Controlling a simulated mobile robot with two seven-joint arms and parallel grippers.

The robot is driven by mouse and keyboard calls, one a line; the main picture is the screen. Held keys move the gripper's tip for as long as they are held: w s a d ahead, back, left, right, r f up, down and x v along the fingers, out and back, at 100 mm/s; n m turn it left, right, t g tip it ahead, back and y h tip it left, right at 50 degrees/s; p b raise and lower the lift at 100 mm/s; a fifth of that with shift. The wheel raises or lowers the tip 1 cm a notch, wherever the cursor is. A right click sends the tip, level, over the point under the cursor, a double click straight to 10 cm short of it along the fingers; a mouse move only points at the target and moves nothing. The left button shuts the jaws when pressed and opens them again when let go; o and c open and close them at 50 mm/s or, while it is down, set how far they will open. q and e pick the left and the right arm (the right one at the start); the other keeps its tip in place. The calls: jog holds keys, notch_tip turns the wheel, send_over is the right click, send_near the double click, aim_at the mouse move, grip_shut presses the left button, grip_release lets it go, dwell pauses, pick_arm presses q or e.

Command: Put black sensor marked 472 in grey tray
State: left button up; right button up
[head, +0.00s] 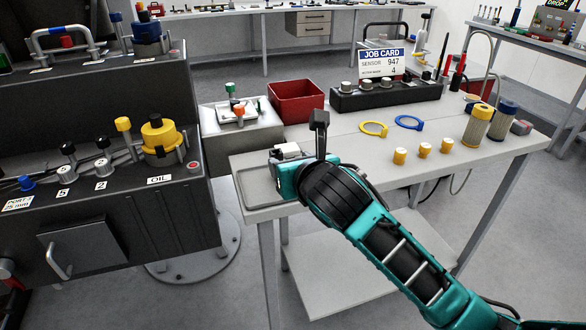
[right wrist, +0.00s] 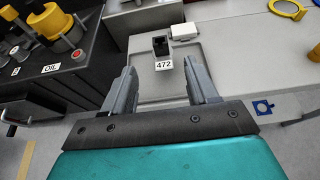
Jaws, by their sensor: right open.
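The black sensor (right wrist: 160,46) with a white tag reading 472 (right wrist: 164,65) appears upright in the right wrist view. It appears to stand inside the grey tray (right wrist: 145,88), toward its far end. The tray also shows in the head view (head: 259,189), at the table's left corner. My right gripper (right wrist: 160,68) is open and empty, its fingers on either side of and short of the sensor, apart from it. In the head view my right gripper (head: 281,172) is over the tray and mostly hides the sensor. My left gripper is not in view.
A white block (right wrist: 184,31) is beside the sensor at the tray's edge. A red bin (head: 296,101), a black rack (head: 385,95), rings, yellow caps and filters are on the table. A dark console (head: 110,200) marked OIL stands close on the left. The table's middle is mostly clear.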

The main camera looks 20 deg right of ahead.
jog(key=s+d+f+m+g+y, duration=0.1)
jog(key=s+f+m, duration=0.9)
jog(key=f+m, duration=0.3)
jog(key=s+d+f+m+g, duration=0.1)
jog(key=s+f+m, duration=1)
jog(key=m, duration=0.9)
notch_tip(320, 180, down, 3)
jog(key=shift+d+f+m+g+y, duration=0.1)
jog(key=shift+d+m+g+y, duration=0.2)
jog(key=shift+g+y, duration=0.1)
